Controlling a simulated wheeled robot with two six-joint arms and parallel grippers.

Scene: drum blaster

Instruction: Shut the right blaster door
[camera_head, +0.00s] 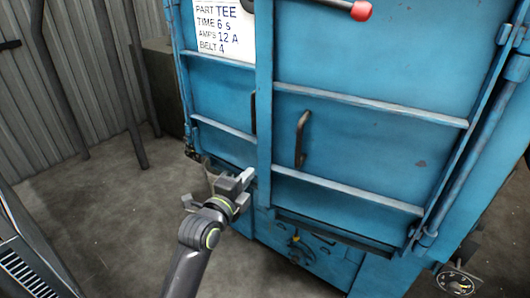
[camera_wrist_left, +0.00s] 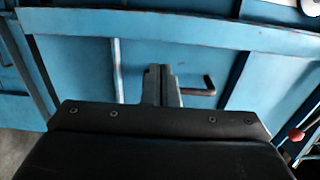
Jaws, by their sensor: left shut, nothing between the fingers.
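The right blaster door (camera_head: 370,150) is a large blue ribbed panel filling the right of the head view. It has a dark bar handle (camera_head: 301,138) near its left edge. The door stands close to the cabinet front, with a dark gap along its bottom edge; I cannot tell whether it is fully shut. My left gripper (camera_head: 246,176) is shut and empty, low by the vertical strip between the doors; I cannot tell whether it touches. In the left wrist view its fingers (camera_wrist_left: 162,84) point at blue panels, with a dark handle (camera_wrist_left: 200,90) beside them. My right gripper is not in view.
The left door (camera_head: 220,105) carries a white label (camera_head: 222,27) and its own handle (camera_head: 253,112). A red-knobbed lever (camera_head: 361,11) is at the top. Open concrete floor (camera_head: 110,215) lies left of the cabinet.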

